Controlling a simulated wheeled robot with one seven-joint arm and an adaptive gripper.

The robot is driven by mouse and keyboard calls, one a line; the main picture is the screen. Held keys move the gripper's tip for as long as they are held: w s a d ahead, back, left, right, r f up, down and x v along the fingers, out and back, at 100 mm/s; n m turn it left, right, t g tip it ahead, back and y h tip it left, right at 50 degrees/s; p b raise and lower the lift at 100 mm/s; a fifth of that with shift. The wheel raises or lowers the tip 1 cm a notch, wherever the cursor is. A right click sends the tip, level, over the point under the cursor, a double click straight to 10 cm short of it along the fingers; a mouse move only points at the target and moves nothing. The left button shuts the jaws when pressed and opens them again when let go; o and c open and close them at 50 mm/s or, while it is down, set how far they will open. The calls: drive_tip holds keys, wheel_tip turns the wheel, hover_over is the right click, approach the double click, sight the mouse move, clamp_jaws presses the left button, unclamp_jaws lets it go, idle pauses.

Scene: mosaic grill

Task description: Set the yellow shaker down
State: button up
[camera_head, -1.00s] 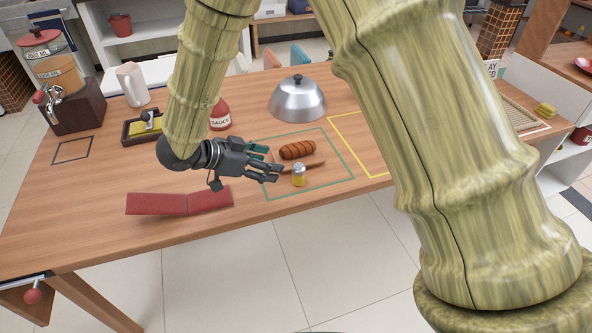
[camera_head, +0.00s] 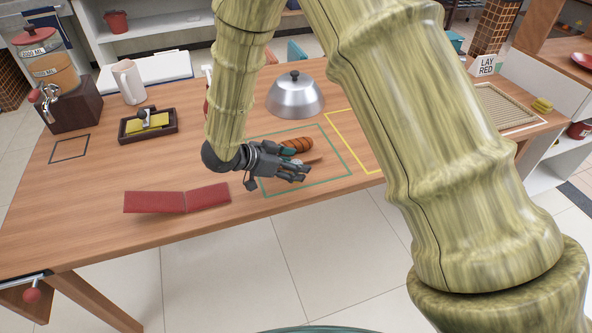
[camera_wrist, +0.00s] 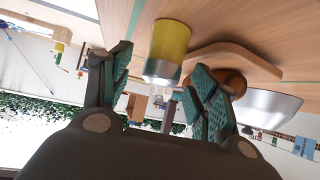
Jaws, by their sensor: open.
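The yellow shaker (camera_wrist: 170,42) shows in the wrist view with its yellow end at the wooden table and its silver cap toward me. It appears upright on the table. My gripper (camera_head: 298,172) is low over the green-outlined area in the head view and hides the shaker there. In the wrist view my gripper (camera_wrist: 162,85) is open, with one finger on each side of the shaker's line. A gap shows between each finger and the shaker. I cannot tell how deep the shaker sits between the fingers.
A brown scored loaf (camera_head: 297,145) lies on a wooden board (camera_head: 314,158) close behind my gripper. A steel dome (camera_head: 295,96) stands farther back. A red folded mat (camera_head: 155,202) lies to the left. The table front between mat and green outline (camera_head: 268,194) is clear.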

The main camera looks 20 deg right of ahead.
drive_tip(key=c, duration=1.3)
drive_tip(key=shift+r, duration=0.1)
